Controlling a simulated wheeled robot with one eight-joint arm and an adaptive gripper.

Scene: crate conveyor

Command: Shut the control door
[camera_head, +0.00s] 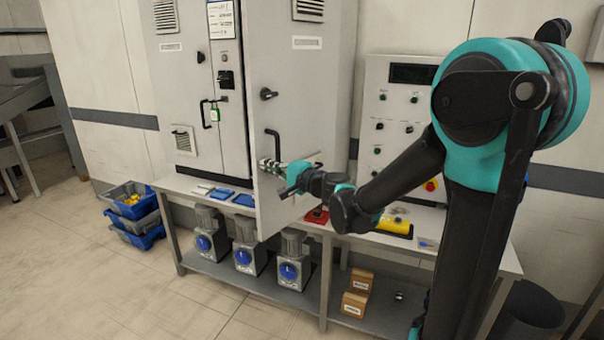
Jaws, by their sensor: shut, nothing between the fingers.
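The control door (293,75) is a tall grey panel on the right side of the grey cabinet (195,100). It stands swung out, and its lower corner hangs forward over the bench's front edge. It carries a black knob (268,93) and a black bar handle (273,143). My gripper (284,180) is shut and empty at the lower part of the door, just below the bar handle. I cannot tell whether it touches the door. My gripper and wrist hide part of the door's lower right area.
A bench (233,279) carries the cabinet and a control panel (384,112). Several motors stand on its lower shelf with small brown boxes (355,303). A yellow object (394,225) lies right of my wrist. Blue crates (132,207) stand at left. The front left floor is clear.

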